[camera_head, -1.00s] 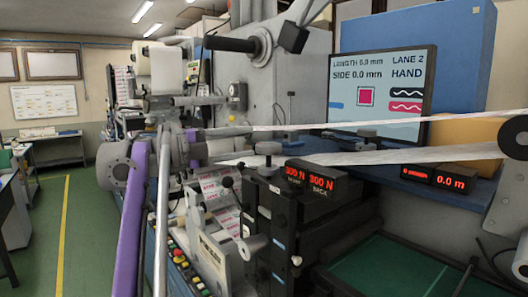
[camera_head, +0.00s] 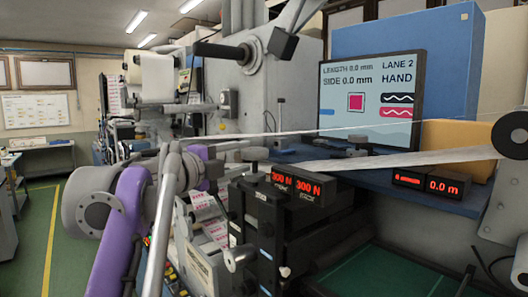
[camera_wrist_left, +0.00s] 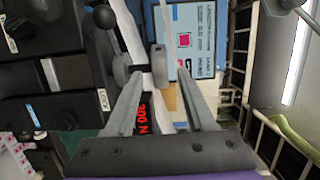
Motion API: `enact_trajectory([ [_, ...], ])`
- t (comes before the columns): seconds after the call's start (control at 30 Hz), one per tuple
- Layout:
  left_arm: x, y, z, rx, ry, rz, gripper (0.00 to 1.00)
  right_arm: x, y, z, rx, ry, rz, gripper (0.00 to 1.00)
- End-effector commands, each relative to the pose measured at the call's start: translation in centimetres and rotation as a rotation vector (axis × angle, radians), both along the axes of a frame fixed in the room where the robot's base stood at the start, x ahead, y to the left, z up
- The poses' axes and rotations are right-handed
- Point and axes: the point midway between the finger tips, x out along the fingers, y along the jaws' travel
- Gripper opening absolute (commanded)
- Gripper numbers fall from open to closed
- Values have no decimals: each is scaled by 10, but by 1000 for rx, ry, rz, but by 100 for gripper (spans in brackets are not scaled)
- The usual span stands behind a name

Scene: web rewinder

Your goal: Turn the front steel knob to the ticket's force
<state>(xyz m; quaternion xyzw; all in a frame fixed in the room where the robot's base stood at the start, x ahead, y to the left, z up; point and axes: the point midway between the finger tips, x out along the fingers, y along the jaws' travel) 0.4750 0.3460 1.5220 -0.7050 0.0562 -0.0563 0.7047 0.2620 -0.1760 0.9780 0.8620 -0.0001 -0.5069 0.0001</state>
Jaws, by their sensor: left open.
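A grey knob (camera_head: 254,154) stands on top of the black tension unit, above the front force display (camera_head: 281,181); it looks like the front steel knob. A second knob (camera_head: 357,138) stands farther back. Both displays read 300 N, the back one (camera_head: 309,190) included. My left gripper (camera_head: 228,158) is just left of the nearer knob, partly hidden by its own wrist. In the left wrist view its two fingers (camera_wrist_left: 161,76) are apart, with a grey rounded part (camera_wrist_left: 160,60) near the tips; contact cannot be told. My right gripper is out of view. I see no readable ticket.
A pale web (camera_head: 400,160) runs close behind the knob to a roller at right. The monitor (camera_head: 370,95) shows LENGTH 0.0 mm, SIDE 0.0 mm, LANE 2 and HAND. A counter (camera_head: 445,186) reads 0.0 m. A green tray (camera_head: 365,270) lies at lower right.

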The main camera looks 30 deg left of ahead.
Motion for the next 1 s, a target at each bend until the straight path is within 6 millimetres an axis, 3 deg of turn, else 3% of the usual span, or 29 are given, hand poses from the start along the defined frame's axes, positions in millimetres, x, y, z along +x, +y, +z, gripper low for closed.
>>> enact_trajectory([
  [0.2,44,-8,4,0,-3,-5,55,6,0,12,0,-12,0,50],
  [0.4,71,-12,3,1,-3,-4,55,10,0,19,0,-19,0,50],
  [0.83,81,-13,1,1,-1,-2,55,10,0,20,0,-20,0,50],
  [1.0,81,-13,1,0,-1,-1,24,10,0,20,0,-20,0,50],
])
